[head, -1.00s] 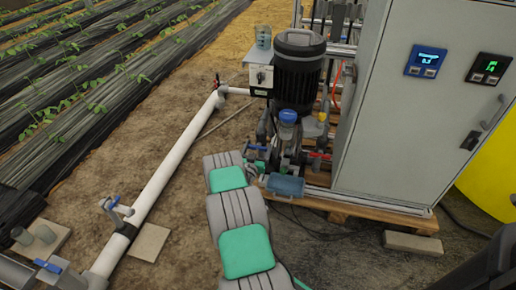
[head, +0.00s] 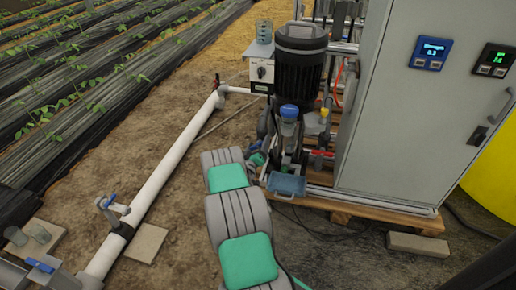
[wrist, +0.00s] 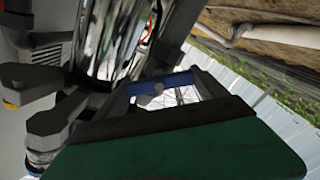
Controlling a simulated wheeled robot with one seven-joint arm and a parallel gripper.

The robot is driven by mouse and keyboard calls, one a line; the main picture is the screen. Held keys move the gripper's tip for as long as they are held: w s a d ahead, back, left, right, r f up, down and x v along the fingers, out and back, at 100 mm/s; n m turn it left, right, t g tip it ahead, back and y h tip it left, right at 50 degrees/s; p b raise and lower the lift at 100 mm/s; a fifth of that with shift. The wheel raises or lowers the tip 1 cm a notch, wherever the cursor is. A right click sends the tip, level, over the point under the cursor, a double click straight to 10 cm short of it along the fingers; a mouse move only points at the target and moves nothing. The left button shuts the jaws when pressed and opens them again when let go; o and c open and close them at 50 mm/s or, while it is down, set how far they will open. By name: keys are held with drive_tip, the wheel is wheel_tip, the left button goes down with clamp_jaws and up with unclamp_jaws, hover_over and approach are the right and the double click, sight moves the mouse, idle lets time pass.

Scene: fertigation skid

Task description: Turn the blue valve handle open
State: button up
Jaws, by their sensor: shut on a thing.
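The blue valve handle (wrist: 158,84) shows in the wrist view as a short blue bar between the fingers of my gripper (wrist: 168,92). My gripper is shut on it. In the head view my gripper (head: 259,158) is low at the left side of the pump, at the end of my grey and green arm. The handle is mostly hidden there by my gripper, so its exact angle is hard to tell. The valve body is hidden too.
The black pump (head: 299,65) and grey cabinet (head: 400,110) stand close on the right. A red handle (head: 319,153) and a blue tray-like part (head: 286,185) are near my gripper. A white pipe (head: 165,165) with another blue-handled valve (head: 108,203) lies left. Open soil lies between.

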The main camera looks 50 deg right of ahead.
drive_tip(key=n+b, duration=0.1)
drive_tip(key=n, duration=0.4)
drive_tip(key=shift+w+f+n+b, duration=0.1)
drive_tip(key=shift+n+b, duration=0.5)
drive_tip(key=shift+n, duration=1.9)
drive_tip(key=o, duration=1.3)
drive_tip(key=shift+a, duration=0.1)
drive_tip(key=p+v, duration=0.2)
drive_tip(key=v, duration=0.5)
drive_tip(key=shift+a, duration=0.3)
